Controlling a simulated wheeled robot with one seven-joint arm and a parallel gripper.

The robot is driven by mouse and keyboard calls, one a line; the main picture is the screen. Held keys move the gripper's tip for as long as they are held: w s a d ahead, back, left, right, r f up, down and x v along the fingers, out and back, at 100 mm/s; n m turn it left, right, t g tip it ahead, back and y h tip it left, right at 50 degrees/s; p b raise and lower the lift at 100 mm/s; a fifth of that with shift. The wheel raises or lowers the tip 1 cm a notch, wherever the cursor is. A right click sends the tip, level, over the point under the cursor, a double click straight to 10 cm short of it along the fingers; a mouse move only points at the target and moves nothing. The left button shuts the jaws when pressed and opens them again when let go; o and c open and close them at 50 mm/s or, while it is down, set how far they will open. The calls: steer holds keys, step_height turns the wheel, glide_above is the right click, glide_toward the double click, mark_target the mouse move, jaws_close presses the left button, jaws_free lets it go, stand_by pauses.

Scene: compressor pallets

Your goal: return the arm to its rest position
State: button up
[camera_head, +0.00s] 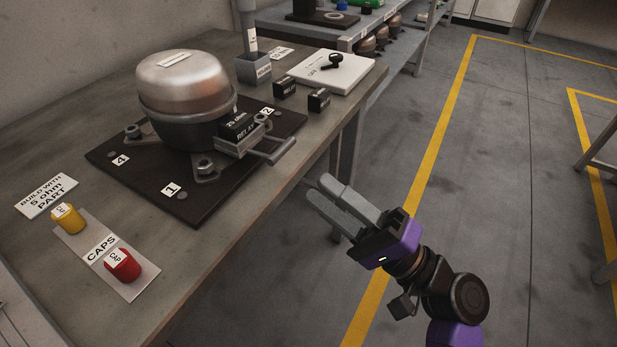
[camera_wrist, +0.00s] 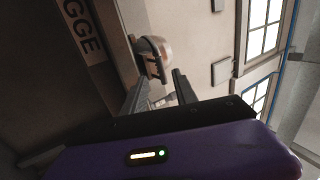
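My gripper (camera_head: 340,208) is in the head view, right of the workbench and over the floor, apart from the bench edge. Its two grey fingers point up and left toward the bench. In the wrist view the fingers (camera_wrist: 160,92) stand apart with a gap between them and nothing held, so the gripper is open and empty. My purple and dark arm bends down to the bottom right of the head view.
The workbench (camera_head: 230,240) holds a compressor (camera_head: 185,95) on a black plate (camera_head: 200,205). A red cap (camera_head: 122,265) and a yellow cap (camera_head: 68,218) sit at the front left. A shelf rack (camera_head: 345,38) stands behind.

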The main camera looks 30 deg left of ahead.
steer(key=shift+s+d+f, duration=0.1)
steer(key=shift+d+f, duration=0.1)
steer(key=shift+d, duration=0.2)
